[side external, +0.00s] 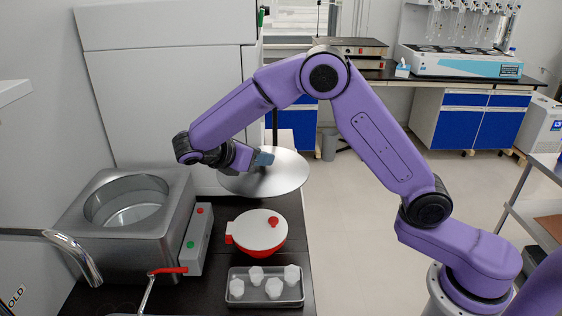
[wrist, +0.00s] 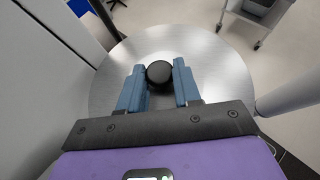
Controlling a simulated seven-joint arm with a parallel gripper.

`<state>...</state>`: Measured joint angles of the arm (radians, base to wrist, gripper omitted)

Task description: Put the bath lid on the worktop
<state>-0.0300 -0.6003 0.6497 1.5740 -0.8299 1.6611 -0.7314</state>
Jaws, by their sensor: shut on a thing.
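The bath lid (side external: 285,180) is a round, shiny metal disc, roughly level, at the back of the dark worktop (side external: 216,285). In the wrist view the lid (wrist: 205,48) fills the middle, with its black knob (wrist: 159,72) between the blue fingers. My gripper (side external: 263,159) is shut on this knob from above. The wrist view shows my gripper (wrist: 159,76) too. I cannot tell whether the lid touches the worktop or hangs just above it. The metal bath (side external: 75,222) stands open at the left, with its round opening uncovered.
A white-and-red round pan (side external: 260,232) stands in front of the lid. A metal tray (side external: 264,301) with several white pieces lies nearer. A grey control box (side external: 199,240) joins the bath's right side. A tall white cabinet (side external: 165,105) stands behind. Floor (side external: 370,240) lies beyond the worktop's right edge.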

